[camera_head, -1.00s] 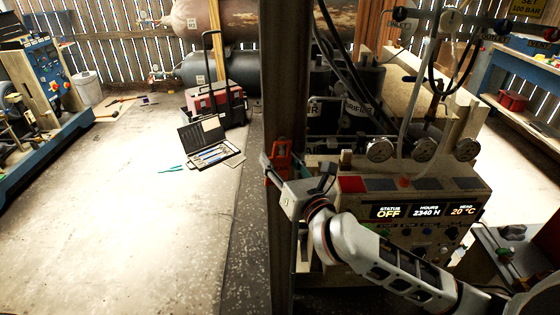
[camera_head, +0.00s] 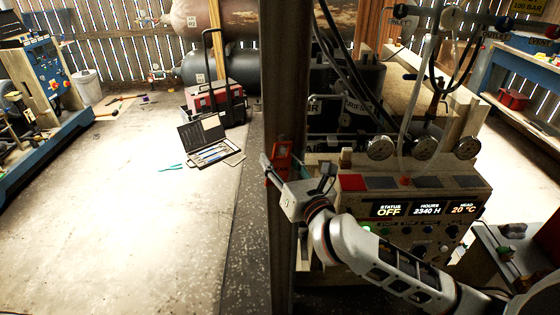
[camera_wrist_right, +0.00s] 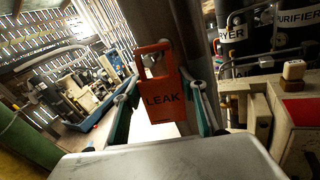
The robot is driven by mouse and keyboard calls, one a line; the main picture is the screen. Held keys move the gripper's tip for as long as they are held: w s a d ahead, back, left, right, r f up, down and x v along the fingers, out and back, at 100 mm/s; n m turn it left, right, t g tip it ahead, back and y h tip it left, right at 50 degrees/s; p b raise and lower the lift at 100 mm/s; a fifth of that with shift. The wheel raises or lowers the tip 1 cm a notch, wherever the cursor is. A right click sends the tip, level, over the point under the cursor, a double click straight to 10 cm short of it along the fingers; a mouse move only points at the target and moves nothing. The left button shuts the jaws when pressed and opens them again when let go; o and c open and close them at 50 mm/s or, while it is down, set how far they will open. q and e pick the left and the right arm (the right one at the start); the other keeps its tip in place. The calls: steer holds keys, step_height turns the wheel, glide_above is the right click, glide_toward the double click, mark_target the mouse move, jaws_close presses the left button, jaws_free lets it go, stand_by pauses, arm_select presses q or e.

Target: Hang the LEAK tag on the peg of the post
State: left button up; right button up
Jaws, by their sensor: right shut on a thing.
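The LEAK tag (camera_wrist_right: 163,98) is orange-red with dark lettering and an open frame at its top. In the wrist view it stands upright between the two fingers of my right gripper (camera_wrist_right: 163,112), which is shut on it. In the head view the tag (camera_head: 284,157) shows small and red in front of the brown post (camera_head: 284,85), with my right gripper (camera_head: 277,172) at its lower part. The post also rises behind the tag in the wrist view (camera_wrist_right: 165,22). A small pale metallic piece shows through the tag's opening; I cannot tell whether the tag is around the peg. My left gripper is out of view.
A control panel (camera_head: 420,213) with displays and gauges stands right of the post, close to my right arm. An open tool case (camera_head: 207,150) and a red toolbox (camera_head: 212,97) lie on the floor to the left. The floor nearer the front left is clear.

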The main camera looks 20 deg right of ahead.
stand_by(0.4)
steer(key=o, duration=1.2)
steer(key=shift+d, duration=0.1)
